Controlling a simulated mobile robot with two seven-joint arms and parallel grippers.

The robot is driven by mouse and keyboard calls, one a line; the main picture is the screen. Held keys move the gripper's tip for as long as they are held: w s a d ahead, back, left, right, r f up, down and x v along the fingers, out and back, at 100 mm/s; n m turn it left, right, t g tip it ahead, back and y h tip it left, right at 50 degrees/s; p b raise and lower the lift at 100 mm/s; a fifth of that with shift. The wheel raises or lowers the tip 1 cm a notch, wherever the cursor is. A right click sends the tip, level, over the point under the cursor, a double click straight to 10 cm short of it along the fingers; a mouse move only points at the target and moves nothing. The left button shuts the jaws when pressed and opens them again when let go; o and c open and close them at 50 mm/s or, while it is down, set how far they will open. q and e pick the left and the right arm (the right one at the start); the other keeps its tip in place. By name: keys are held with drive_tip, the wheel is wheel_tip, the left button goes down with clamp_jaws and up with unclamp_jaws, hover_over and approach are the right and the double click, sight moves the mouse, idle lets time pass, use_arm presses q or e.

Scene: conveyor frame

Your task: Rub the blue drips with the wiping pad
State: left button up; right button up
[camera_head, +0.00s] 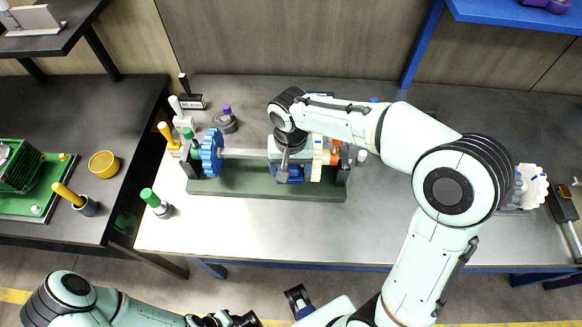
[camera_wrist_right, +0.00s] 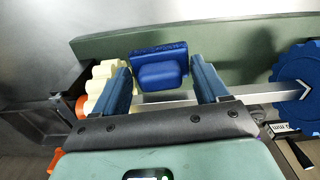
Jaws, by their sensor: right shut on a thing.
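My right gripper (camera_head: 290,172) is over the green conveyor frame (camera_head: 260,189), beside its grey shaft (camera_head: 244,153). In the right wrist view its two blue fingers (camera_wrist_right: 160,85) are shut on a blue block with a raised rounded grip, which I take to be the wiping pad (camera_wrist_right: 158,66). The pad sits close to the shaft and the frame's green side; I cannot tell whether it touches them. I cannot make out the blue drips. My left gripper (camera_head: 298,301) seems to show at the bottom edge, before the table; its jaws are unclear.
A blue gear (camera_head: 211,153) is on the shaft's left end, cream rollers (camera_head: 317,160) on the right. White, yellow and green-handled tools stand at the left. A white gear (camera_head: 531,186) is far right.

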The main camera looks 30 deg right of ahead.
use_arm(q)
drive_tip(key=shift+r, duration=0.1)
use_arm(e)
drive_tip(key=shift+r, duration=0.15)
drive_tip(key=shift+r+p, duration=1)
drive_tip(key=shift+r, duration=0.45)
use_arm(q)
drive_tip(key=shift+w+r, duration=0.3)
drive_tip(key=shift+r, duration=0.3)
drive_tip(key=shift+w+r, duration=0.25)
drive_tip(key=shift+r, duration=0.3)
use_arm(e)
drive_tip(key=shift+f, duration=0.1)
